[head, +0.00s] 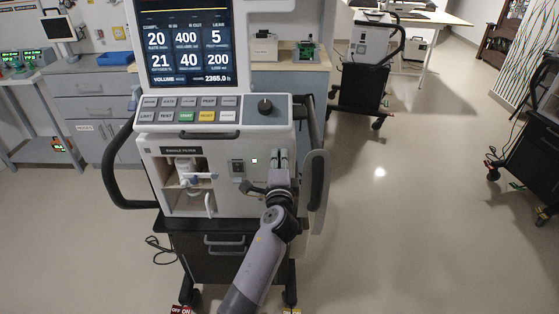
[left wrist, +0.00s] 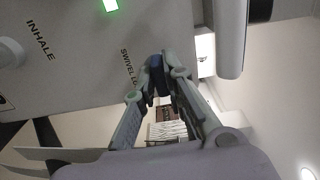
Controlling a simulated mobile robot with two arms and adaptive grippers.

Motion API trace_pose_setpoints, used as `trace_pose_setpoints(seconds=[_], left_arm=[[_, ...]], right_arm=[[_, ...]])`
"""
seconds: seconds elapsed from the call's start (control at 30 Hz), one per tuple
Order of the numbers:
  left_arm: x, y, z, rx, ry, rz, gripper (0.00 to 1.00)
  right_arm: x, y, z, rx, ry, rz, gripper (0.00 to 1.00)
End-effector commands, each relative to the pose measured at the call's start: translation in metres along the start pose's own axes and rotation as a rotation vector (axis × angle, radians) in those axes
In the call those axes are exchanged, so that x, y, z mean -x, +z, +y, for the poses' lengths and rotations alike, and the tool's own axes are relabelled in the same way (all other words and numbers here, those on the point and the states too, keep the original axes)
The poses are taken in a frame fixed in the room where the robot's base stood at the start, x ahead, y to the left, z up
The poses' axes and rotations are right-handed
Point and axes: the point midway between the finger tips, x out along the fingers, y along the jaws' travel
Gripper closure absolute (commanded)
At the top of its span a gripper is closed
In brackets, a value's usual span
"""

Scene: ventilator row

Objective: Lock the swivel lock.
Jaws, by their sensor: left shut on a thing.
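My left gripper (head: 279,162) is at the front panel of the ventilator (head: 225,150), near its right edge. In the left wrist view the two fingers (left wrist: 160,72) are closed on a small dark blue piece, the swivel lock (left wrist: 157,82), beside the panel label "SWIVEL LO…". The fingers cover most of the lock, so its exact angle cannot be told. In the head view the gripper and wrist hide it. A green light (head: 254,160) glows on the panel just left of the gripper. My right gripper is not in view.
The filter bay (head: 187,182) with its white fittings is open at the panel's left. A button row (head: 188,109) and a dark knob (head: 265,105) are above. A grey side handle (head: 317,190) stands close right of the gripper.

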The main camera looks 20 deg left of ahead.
Motion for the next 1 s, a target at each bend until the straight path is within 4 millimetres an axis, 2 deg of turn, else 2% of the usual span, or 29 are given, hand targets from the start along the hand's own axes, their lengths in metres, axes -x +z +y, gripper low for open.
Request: trace_pose_setpoints(seconds=[0.13,0.17,0.43,0.77,0.87,1.0], left_arm=[[0.000,0.000,0.001,0.003,0.003,0.000,1.00],[0.000,0.000,0.001,0.003,0.003,0.000,0.87],[0.000,0.000,0.001,0.001,0.001,0.000,0.69],[0.003,0.000,0.001,0.000,0.001,0.000,0.69],[0.014,0.000,0.001,0.001,0.001,0.000,0.69],[0.038,0.000,0.002,0.001,0.002,0.001,0.69]], right_arm=[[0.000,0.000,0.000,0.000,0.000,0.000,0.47],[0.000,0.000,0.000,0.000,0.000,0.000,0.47],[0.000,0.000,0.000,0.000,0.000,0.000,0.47],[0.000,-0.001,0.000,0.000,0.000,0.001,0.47],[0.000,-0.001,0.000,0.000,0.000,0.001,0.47],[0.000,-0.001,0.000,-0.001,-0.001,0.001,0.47]])
